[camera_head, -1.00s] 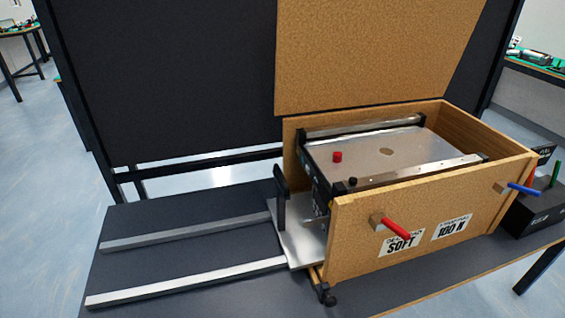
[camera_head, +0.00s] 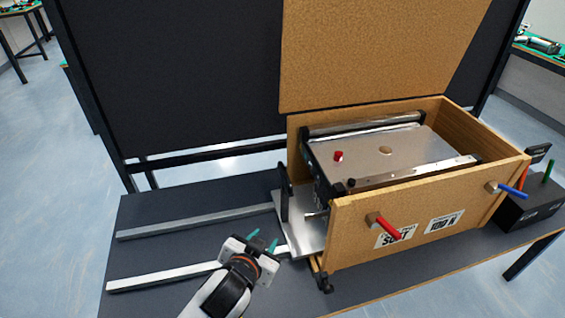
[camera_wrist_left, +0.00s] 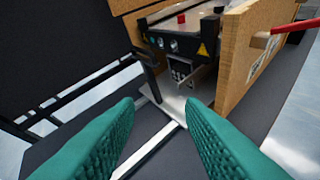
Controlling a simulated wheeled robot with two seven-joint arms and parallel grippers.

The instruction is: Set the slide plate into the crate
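The slide plate (camera_head: 306,240) is a flat silver plate with an upright black handle (camera_head: 284,192). It sticks partly out of the open left end of the wooden crate (camera_head: 350,235) and also shows in the left wrist view (camera_wrist_left: 172,106). The crate's lid (camera_head: 375,55) stands raised. A mini conveyor (camera_head: 400,150) with a metal top sits inside the crate. My left gripper (camera_head: 262,240) is open and empty, left of the plate and near the front rail; its teal fingers (camera_wrist_left: 160,105) are spread, with the plate beyond them. My right gripper is out of view.
Two silver rails (camera_head: 195,221) lie on the dark table left of the crate. Red (camera_head: 388,227) and blue (camera_head: 513,192) handles jut from the crate's front. A black box (camera_head: 525,208) stands at its right. A dark panel (camera_head: 170,80) rises behind.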

